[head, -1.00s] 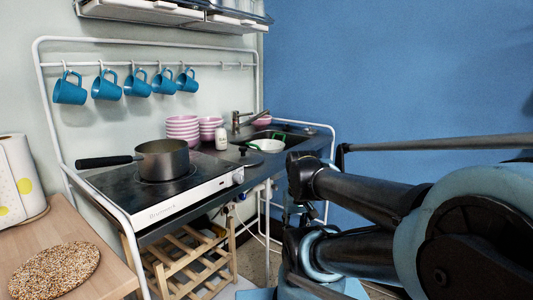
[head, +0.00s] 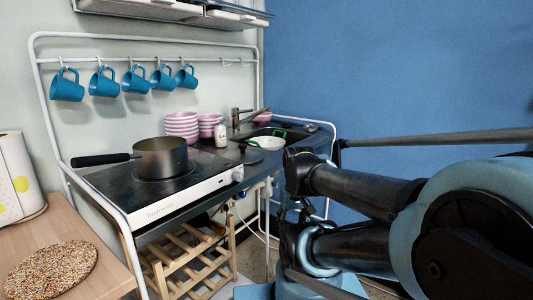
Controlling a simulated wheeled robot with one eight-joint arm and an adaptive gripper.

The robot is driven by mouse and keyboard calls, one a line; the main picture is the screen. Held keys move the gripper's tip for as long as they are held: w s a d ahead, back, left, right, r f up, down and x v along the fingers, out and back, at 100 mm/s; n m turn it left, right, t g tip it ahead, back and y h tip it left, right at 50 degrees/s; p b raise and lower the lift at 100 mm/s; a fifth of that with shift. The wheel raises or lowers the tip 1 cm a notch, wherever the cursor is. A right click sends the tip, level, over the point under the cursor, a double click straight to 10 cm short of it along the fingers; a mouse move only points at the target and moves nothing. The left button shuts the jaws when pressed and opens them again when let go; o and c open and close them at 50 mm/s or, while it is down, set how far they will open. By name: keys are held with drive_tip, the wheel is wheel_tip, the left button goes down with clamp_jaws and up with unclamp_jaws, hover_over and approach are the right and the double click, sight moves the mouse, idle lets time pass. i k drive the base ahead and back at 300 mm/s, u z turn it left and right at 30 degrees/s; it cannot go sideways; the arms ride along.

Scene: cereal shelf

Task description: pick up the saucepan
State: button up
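The saucepan (head: 161,158) is grey metal with a long black handle (head: 101,159) pointing left. It stands upright on the black top of a white-fronted cooker (head: 183,203), at the left of the kitchen unit. My arm fills the right side of the head view, to the right of the cooker and apart from the saucepan. I cannot make out my gripper's fingers in this view.
Several blue mugs (head: 67,85) hang from a rail above the cooker. Pink bowls (head: 181,126), a white bottle (head: 221,135) and a sink with a white bowl (head: 266,142) lie right. A wooden table (head: 108,262) with a round mat (head: 50,271) and paper roll (head: 18,177) stands left.

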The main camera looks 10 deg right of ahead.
sight(165, 157)
drive_tip(key=z, duration=0.05)
drive_tip(key=k, duration=0.5)
drive_tip(key=u, duration=1.75)
drive_tip(key=k, duration=1.1)
drive_tip(key=z, duration=0.2)
